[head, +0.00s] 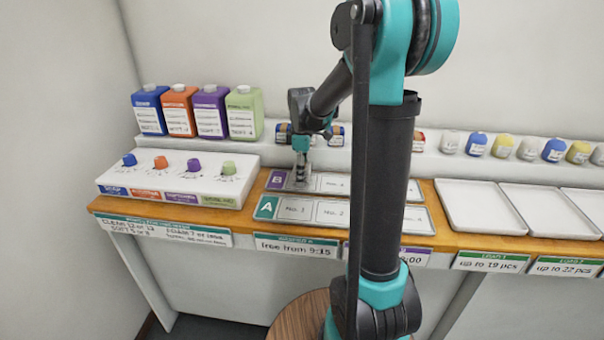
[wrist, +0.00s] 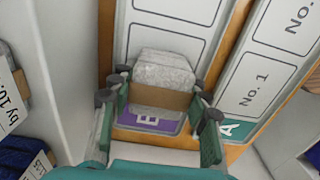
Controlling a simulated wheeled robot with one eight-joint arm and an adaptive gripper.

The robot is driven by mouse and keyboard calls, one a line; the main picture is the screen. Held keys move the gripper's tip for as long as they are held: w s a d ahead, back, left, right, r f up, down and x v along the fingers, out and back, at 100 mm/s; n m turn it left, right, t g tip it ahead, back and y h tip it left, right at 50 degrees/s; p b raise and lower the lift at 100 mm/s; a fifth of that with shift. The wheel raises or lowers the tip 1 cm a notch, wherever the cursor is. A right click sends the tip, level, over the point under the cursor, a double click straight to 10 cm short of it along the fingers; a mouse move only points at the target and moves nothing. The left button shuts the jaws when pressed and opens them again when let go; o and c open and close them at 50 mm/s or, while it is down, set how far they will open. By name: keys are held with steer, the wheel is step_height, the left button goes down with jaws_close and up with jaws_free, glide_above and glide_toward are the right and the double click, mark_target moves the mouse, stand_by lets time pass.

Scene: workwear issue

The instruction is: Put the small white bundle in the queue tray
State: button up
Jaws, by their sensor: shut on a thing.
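A small greyish-white bundle with a brown band (wrist: 163,72) sits between the fingers of my gripper (wrist: 158,104) in the wrist view. The gripper is shut on it. In the head view my gripper (head: 301,172) points down at the left end of the grey board with the purple B label (head: 277,180). The bundle is over the B end, beside the B label; I cannot tell whether it touches the board. In the head view the bundle cannot be made out clearly. No tray here is legibly marked as the queue tray.
The board with the green A label (head: 266,207) lies in front of B. A white dial panel (head: 180,183) and several bottles (head: 195,112) stand to the left. Empty white trays (head: 481,205) are at the right. A ledge with small rolled items (head: 503,146) runs behind.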

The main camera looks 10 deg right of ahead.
steer(key=shift+f, duration=0.1)
steer(key=o, duration=1.2)
steer(key=shift+c, duration=0.2)
step_height(320, 180, up, 12)
steer(key=shift+r, duration=0.15)
